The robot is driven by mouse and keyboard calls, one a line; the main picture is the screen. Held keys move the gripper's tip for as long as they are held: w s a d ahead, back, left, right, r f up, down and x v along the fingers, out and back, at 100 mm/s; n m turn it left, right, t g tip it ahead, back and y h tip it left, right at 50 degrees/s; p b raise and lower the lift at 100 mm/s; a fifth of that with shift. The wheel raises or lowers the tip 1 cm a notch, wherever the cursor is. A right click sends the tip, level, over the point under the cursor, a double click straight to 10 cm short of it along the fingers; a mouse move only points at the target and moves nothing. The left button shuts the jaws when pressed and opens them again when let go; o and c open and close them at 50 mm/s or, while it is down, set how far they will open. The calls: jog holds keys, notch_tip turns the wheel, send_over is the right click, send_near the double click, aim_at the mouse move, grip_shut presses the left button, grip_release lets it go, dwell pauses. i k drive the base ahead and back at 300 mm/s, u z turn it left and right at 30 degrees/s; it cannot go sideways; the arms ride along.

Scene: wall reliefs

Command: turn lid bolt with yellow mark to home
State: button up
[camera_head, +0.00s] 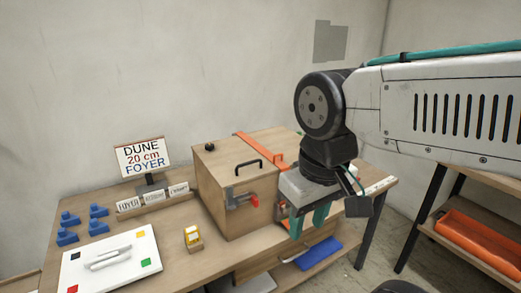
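A white lid (108,268) with a pale bar handle lies at the front left of the wooden bench. A yellow mark (145,234) is on its far right corner; black, green and red marks are at the other corners. Several blue bolt-like pieces (70,218) stand on the bench behind the lid. I cannot tell which bolt goes with the yellow mark. My gripper (309,220) hangs in front of the right part of the wooden box, far to the right of the lid. Its two teal fingers are apart, with nothing visible between them.
A wooden box (212,190) with a black handle, orange strap (262,150) and red-tipped latch (253,201) stands mid-bench. A sign (142,157) and label cards (153,198) stand behind. An orange tray (478,245) is on a right shelf.

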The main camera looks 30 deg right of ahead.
aim_at(209, 147)
jog(key=u, duration=0.55)
jog(key=i, duration=1)
jog(key=z, duration=0.55)
